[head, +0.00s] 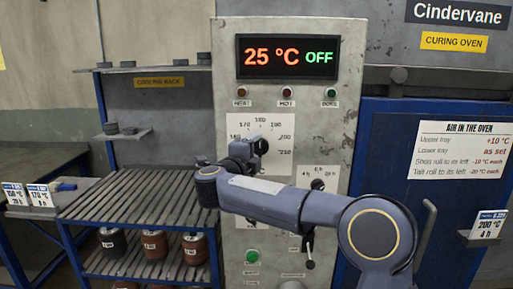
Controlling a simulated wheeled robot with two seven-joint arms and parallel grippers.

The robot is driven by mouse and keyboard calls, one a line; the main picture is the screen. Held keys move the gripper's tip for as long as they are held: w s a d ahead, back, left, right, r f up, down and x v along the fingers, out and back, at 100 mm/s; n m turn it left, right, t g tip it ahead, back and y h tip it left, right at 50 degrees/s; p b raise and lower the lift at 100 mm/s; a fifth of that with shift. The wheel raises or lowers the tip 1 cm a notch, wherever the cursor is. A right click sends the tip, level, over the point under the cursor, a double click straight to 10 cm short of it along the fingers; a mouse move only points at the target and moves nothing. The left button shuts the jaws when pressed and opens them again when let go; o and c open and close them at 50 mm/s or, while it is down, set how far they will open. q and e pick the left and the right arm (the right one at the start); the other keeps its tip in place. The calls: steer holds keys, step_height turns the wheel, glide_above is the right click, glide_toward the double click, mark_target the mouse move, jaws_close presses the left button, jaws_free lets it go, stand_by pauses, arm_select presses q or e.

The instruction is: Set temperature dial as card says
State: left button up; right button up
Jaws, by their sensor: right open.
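The temperature dial's white scale plate (273,128) is on the grey control panel, marked 160 to 210. My right gripper (254,150) is open in front of it; gripper and arm hide the knob and its pointer, and I cannot tell whether they touch. The display (287,57) reads 25 °C and OFF. A card (489,223) at the right reads 200 °C, 4 h. Two more cards, one (13,195) and another (40,195), stand at the far left; the second seems to read 170 °C. My left gripper is out of view.
A notice (460,150) lists air offsets: upper tray +10 °C, lower tray as set, and reductions for rolls to the left. A slatted rack (130,195) stands left of the panel, with several rolls (154,244) below. A smaller hours dial (317,184) is right of my gripper.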

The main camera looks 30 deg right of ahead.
steer(key=shift+w+d, duration=0.3)
steer(key=shift+d, duration=0.1)
steer(key=shift+c, duration=0.5)
steer(key=c, duration=0.9)
steer(key=n+t+b, duration=0.1)
steer(key=n, duration=0.2)
steer(key=shift+f+h, duration=0.2)
steer(key=shift+h, duration=0.2)
steer(key=shift+s+f+n+t+b, duration=0.1)
steer(key=shift+n+t+b, duration=0.45)
steer(key=shift+n, duration=1.35)
steer(key=shift+n+t, duration=0.25)
steer(key=shift+n, duration=0.05)
